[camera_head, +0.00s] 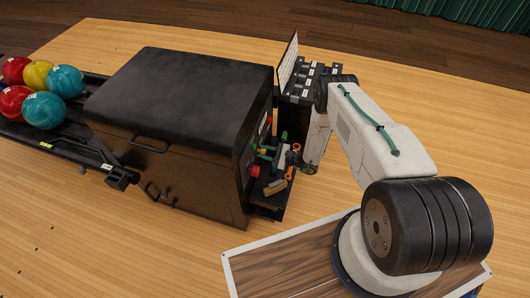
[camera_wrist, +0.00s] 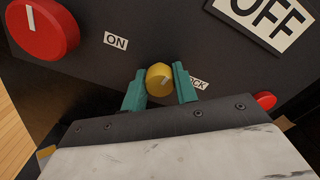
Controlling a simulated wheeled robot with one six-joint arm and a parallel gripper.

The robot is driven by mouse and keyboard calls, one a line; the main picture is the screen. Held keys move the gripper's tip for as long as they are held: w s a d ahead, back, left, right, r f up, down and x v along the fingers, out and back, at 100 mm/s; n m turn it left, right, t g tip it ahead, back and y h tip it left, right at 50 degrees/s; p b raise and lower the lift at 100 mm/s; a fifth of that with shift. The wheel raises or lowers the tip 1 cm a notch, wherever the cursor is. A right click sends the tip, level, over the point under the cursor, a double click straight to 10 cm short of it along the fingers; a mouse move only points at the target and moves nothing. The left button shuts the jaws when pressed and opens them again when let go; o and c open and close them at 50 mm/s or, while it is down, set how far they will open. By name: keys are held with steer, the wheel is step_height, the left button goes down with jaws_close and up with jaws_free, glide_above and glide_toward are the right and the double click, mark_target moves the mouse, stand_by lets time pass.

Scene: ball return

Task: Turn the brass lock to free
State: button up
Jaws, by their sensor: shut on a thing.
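The brass lock (camera_wrist: 159,79) is a small round yellow knob with a pale mark line, on the dark panel (camera_wrist: 115,68) of the machine. My gripper (camera_wrist: 160,86) is shut on the lock, with one teal fingertip on each side of it. The lock's label beside it is partly covered by the right finger; the letters "OCK" show. In the head view my gripper reaches the right end face of the black machine (camera_head: 180,125), and the lock itself cannot be made out there.
A large red knob (camera_wrist: 42,27) sits near an "ON" label (camera_wrist: 115,41) on the panel. A large "OFF" sign (camera_wrist: 262,18) and a smaller red knob (camera_wrist: 265,100) are to the right. A shelf of small items (camera_head: 272,187) juts out below the panel. Balls (camera_head: 43,110) lie on a rack at left.

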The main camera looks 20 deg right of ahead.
steer(key=shift+s+n, duration=0.1)
steer(key=shift+n, duration=0.8)
steer(key=o, duration=1)
steer(key=v, duration=0.7)
steer(key=shift+s+d, duration=0.25)
steer(key=shift+s, duration=0.05)
steer(key=shift+f, duration=0.1)
